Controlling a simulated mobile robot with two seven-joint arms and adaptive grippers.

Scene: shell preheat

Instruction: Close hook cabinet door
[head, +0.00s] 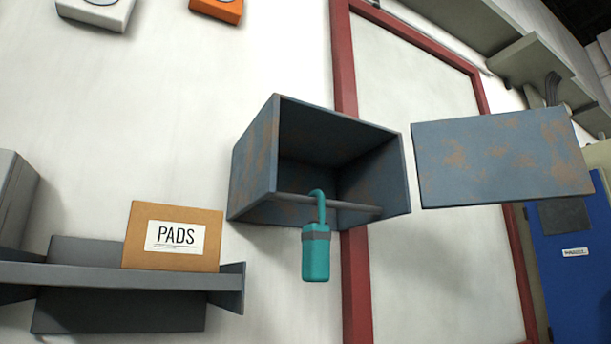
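The hook cabinet (253,165) is an open grey-blue box with rusty patches, fixed on the white wall in the middle of the head view. Its door (500,155) is a flat panel of the same worn blue-grey, swung wide open to the right of the box. A grey rod (345,204) runs across the lower front of the box opening. A teal hooked item (316,252) hangs from the rod and reaches below the box. The rest of the inside looks empty. Neither of my grippers shows in the head view.
A grey shelf (130,279) at lower left carries a cardboard box labelled PADS (172,237). A red frame (357,290) stands on the wall behind the cabinet. A blue panel (575,270) is at far right. The space before the cabinet looks clear.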

